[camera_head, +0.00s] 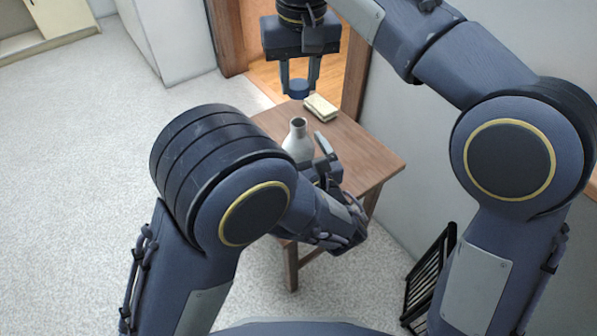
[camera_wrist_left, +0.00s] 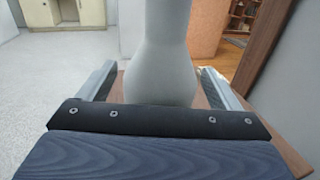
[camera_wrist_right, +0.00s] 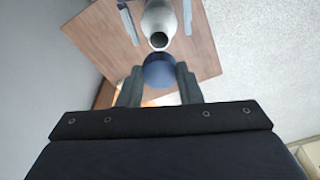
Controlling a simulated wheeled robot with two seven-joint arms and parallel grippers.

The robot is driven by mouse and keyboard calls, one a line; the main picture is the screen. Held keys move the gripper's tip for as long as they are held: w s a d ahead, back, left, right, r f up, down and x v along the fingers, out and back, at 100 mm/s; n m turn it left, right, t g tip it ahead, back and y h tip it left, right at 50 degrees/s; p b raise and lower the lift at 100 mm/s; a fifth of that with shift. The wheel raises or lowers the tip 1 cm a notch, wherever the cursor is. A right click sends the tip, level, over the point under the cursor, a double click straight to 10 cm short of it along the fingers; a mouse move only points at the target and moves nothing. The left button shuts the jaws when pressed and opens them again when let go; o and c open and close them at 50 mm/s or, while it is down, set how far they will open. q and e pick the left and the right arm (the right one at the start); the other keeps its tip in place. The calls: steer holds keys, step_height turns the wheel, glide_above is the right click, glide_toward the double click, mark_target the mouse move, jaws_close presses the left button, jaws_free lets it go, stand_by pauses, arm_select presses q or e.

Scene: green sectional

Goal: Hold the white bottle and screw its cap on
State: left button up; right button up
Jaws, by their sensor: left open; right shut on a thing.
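The white bottle (camera_head: 298,142) stands upright on the small wooden table (camera_head: 362,150), its dark mouth open at the top. My left gripper (camera_head: 318,160) is open at the bottle; in the left wrist view its fingers lie on both sides of the bottle body (camera_wrist_left: 160,70), with gaps visible. My right gripper (camera_head: 299,80) is shut on the blue cap (camera_head: 299,89), above and beyond the bottle in the head view. In the right wrist view the cap (camera_wrist_right: 159,70) sits between the fingertips, beside the bottle's mouth (camera_wrist_right: 159,40) in the picture.
A pale yellowish block, perhaps a sponge (camera_head: 320,107), lies on the table's far side. A black rack (camera_head: 430,275) stands on the floor against the wall at right. A wooden door frame (camera_head: 357,75) is behind the table. Open carpet lies to the left.

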arm_select(q)
steer(key=shift+w+a, duration=0.2)
steer(key=shift+w, duration=0.25)
steer(key=c, duration=1.5)
steer(key=shift+o, duration=0.2)
arm_select(e)
glide_above(299, 122)
steer(key=shift+s+f, duration=0.15)
steer(key=shift+f, duration=2.35)
steer(key=shift+f, duration=0.9)
steer(key=shift+f, duration=0.55)
